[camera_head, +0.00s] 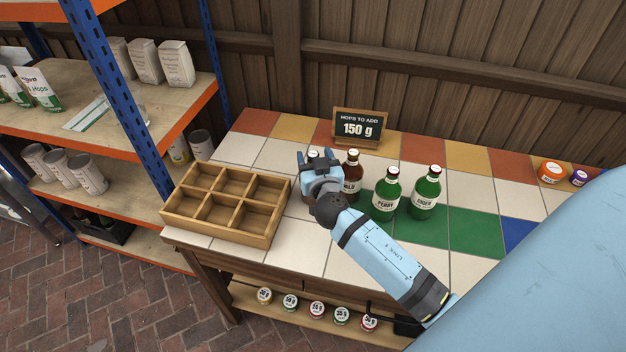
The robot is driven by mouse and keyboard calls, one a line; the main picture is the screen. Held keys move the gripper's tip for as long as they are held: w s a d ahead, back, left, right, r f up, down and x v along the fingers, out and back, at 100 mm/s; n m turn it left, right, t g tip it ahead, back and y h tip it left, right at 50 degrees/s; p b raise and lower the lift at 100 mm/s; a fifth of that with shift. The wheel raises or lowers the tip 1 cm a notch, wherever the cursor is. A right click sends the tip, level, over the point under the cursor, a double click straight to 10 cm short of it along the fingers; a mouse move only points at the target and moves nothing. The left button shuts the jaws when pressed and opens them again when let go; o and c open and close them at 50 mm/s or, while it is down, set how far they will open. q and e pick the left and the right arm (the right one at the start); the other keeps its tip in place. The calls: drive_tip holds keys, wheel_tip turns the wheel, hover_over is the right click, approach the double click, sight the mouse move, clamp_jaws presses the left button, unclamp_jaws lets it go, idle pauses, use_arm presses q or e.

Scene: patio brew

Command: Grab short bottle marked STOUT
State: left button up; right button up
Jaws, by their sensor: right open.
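No label reading STOUT shows. A brown bottle (352,168) stands on the tiled table, its label partly covered and ending in "LD". Left of it, a bottle (312,154) shows little more than its cap behind my right gripper; its label is hidden. A green bottle marked PERRY (386,193) and a green bottle marked CIDER (426,192) stand to the right. My right gripper (313,168) is open, in front of the mostly hidden bottle; I cannot tell whether its fingers are around it. My left gripper is not in view.
An empty wooden crate with six compartments (181,215) sits left of my gripper. A small sign reading "HOPS TO ADD 150 g" (359,127) stands behind the bottles. Two small round items, orange (551,172) and purple (579,177), sit far right. Shelves stand left.

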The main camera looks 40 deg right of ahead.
drive_tip(key=shift+x, duration=0.8)
clamp_jaws()
drive_tip(key=shift+r, duration=0.1)
